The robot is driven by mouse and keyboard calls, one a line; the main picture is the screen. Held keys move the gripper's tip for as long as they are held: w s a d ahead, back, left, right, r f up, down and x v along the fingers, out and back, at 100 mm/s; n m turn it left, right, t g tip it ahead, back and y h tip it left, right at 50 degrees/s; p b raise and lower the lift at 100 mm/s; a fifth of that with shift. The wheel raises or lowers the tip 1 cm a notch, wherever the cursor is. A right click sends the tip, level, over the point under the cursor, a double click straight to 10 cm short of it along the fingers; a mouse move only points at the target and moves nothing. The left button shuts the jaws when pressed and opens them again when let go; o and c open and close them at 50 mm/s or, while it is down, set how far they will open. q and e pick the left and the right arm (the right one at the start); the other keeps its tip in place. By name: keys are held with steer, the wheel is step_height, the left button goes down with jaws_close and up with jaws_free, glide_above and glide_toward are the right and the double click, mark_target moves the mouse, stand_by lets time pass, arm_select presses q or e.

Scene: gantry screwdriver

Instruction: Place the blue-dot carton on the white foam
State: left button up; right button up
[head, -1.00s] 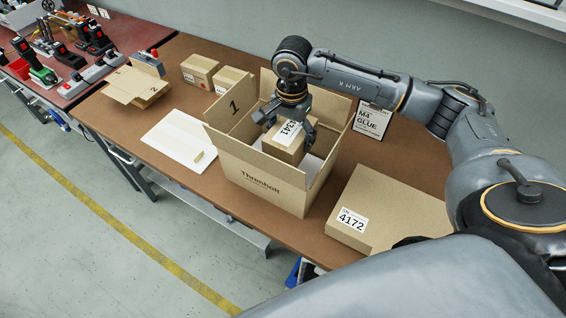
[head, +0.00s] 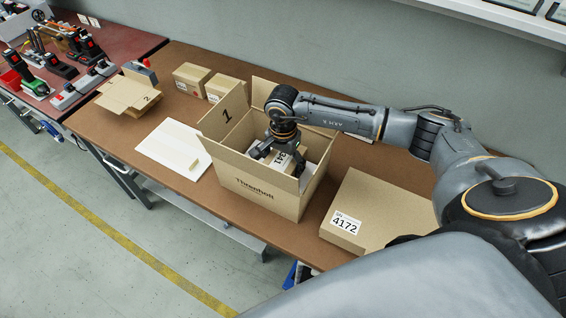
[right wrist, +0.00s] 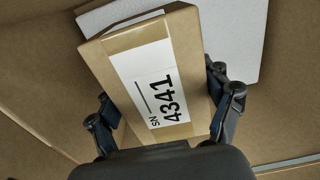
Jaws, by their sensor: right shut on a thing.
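My right gripper (head: 277,164) is shut on a brown carton (head: 287,160) and holds it down inside the open box marked 1 (head: 257,197). In the right wrist view the carton (right wrist: 145,65) sits between my fingers, its label reading SN 4341 facing the camera. No blue dot shows on its visible faces. The white foam (right wrist: 238,38) lies behind the carton in that view, on the box floor, partly covered by it. I cannot tell whether the carton touches the foam. My left gripper is not in view.
The box's upright flaps and walls surround my right gripper. A flat carton labelled 4172 (head: 385,215) lies to the right. A white panel (head: 165,150) lies left of the box. Two small cartons (head: 192,78) (head: 226,86) and open box 2 (head: 128,93) stand farther back.

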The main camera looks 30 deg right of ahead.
steer(key=o, duration=1.7)
steer(key=shift+c, duration=0.2)
steer(key=shift+r, duration=0.4)
step_height(320, 180, up, 11)
steer(key=shift+r+b, duration=0.2)
steer(key=shift+b, duration=0.95)
steer(key=shift+r, duration=0.1)
